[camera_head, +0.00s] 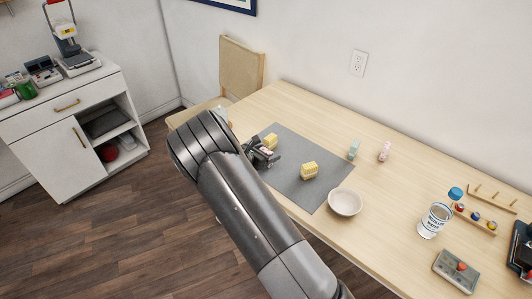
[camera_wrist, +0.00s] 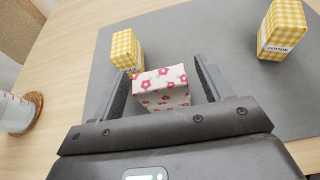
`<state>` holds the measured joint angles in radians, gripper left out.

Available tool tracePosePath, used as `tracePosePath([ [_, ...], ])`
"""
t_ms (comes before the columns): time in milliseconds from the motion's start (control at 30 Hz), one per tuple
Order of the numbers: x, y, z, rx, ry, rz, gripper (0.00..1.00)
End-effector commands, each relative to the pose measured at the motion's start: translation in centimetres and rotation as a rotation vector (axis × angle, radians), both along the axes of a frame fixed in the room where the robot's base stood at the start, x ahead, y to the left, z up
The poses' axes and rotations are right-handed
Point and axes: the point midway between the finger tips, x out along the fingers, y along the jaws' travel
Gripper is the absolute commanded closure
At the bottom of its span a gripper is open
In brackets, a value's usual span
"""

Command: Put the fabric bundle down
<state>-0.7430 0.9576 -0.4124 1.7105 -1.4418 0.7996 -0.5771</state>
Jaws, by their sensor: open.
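A white fabric bundle with pink flowers (camera_wrist: 162,92) sits between the fingers of my gripper (camera_wrist: 163,70) in the wrist view. The fingers are open, one on each side of it, with a gap showing at the right finger. The bundle appears to rest on the grey mat (camera_wrist: 215,25), though its underside is hidden. In the head view my gripper (camera_head: 264,155) is low over the mat's left part. A yellow checked bundle (camera_wrist: 127,50) stands just beyond my left finger. Another yellow checked bundle, labelled cotton (camera_wrist: 281,30), stands farther right.
A white bowl (camera_head: 345,203) stands at the mat's right corner. A cup (camera_head: 434,219) and a spool rack (camera_head: 475,219) are farther right. A clear container (camera_wrist: 16,112) is left of my gripper. The mat's middle has free room.

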Motion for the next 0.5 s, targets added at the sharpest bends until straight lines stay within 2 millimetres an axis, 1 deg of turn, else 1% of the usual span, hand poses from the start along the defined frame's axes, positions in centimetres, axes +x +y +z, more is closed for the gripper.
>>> tracePosePath([
  [167, 0.0, 0.0, 0.3, 0.001, -0.001, 0.000, 0.28],
  [233, -0.4, 0.5, 0.6, 0.002, 0.000, 0.001, 0.28],
  [367, -1.9, 2.0, 1.5, 0.001, -0.001, 0.002, 0.28],
  [500, -4.0, 4.1, 2.7, 0.002, 0.001, 0.003, 0.28],
])
